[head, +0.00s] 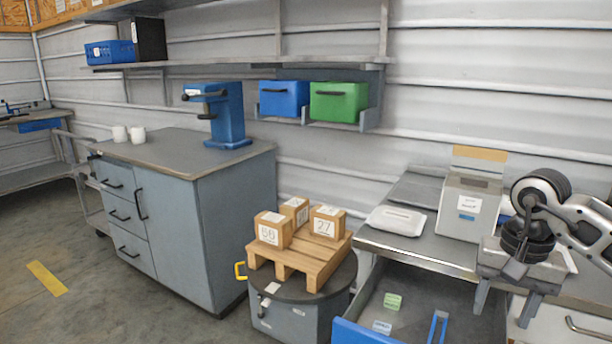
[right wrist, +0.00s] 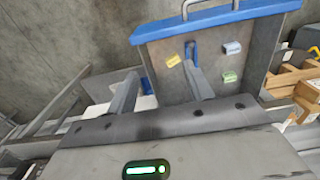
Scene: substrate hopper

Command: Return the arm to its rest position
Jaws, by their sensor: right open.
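My right gripper (head: 504,306) is at the lower right of the head view, its two fingers apart and pointing down, with nothing between them. Its arm comes in from the right edge. In the right wrist view the spread fingers (right wrist: 160,90) show with the open drawer (right wrist: 218,72) beyond them. In the head view this blue-fronted drawer (head: 415,312) is pulled out under the bench, below and left of the gripper. My left gripper is not in view.
A grey box with a white label (head: 468,208) and a white tray (head: 396,221) stand on the bench (head: 425,249) beside my right arm. Several small blocks and a blue piece (head: 438,328) lie in the drawer. A pallet (head: 300,262) with boxes stands to the left.

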